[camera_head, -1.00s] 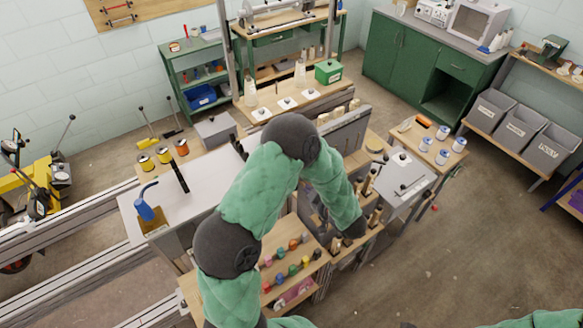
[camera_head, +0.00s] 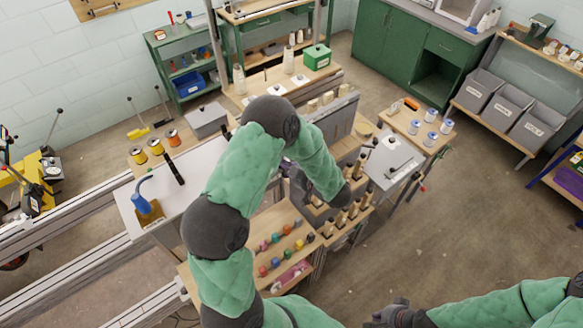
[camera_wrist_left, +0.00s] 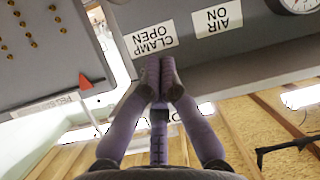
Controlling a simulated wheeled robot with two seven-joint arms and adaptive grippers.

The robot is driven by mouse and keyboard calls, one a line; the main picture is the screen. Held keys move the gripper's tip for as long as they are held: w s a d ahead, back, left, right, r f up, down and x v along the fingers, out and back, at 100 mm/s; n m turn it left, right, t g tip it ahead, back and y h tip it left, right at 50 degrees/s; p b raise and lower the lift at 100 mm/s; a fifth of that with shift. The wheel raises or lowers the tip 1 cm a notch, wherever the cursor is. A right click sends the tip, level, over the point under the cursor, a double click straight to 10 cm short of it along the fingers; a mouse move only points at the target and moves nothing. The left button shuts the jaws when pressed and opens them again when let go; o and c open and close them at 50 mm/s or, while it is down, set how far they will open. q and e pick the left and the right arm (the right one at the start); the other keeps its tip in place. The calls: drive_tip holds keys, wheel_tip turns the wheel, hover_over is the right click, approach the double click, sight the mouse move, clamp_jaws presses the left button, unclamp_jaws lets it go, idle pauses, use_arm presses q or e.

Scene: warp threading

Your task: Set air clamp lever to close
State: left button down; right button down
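In the left wrist view my left gripper (camera_wrist_left: 163,66) has its two purple fingers drawn together, tips against the grey panel (camera_wrist_left: 235,65). The fingertips are just under an upside-down "CLAMP OPEN" label (camera_wrist_left: 153,38). An "AIR ON" label (camera_wrist_left: 218,18) is to the right. A thin purple piece stands between the fingers lower down; I cannot tell whether it is the clamp lever or part of the gripper. No lever is clearly visible. In the head view my left arm hides most of the panel area. My right gripper (camera_head: 376,319) is at the bottom edge, partly cut off.
A pressure gauge (camera_wrist_left: 298,4) is at the top right of the wrist view, and a red pointed piece (camera_wrist_left: 85,82) at left. In the head view, a rack of coloured knobs (camera_head: 282,243) lies below my left arm. Open floor (camera_head: 430,240) is at right.

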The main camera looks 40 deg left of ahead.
sight(283, 173)
use_arm(q)
drive_tip(key=a+f, duration=0.1)
drive_tip(key=w+a+f+p, duration=0.1)
drive_tip(key=f, duration=0.1)
drive_tip(key=a+f, duration=0.1)
drive_tip(key=f, duration=0.1)
drive_tip(key=shift+w+p, duration=0.15)
drive_tip(key=shift+p, duration=0.2)
drive_tip(key=shift+d+f, duration=0.1)
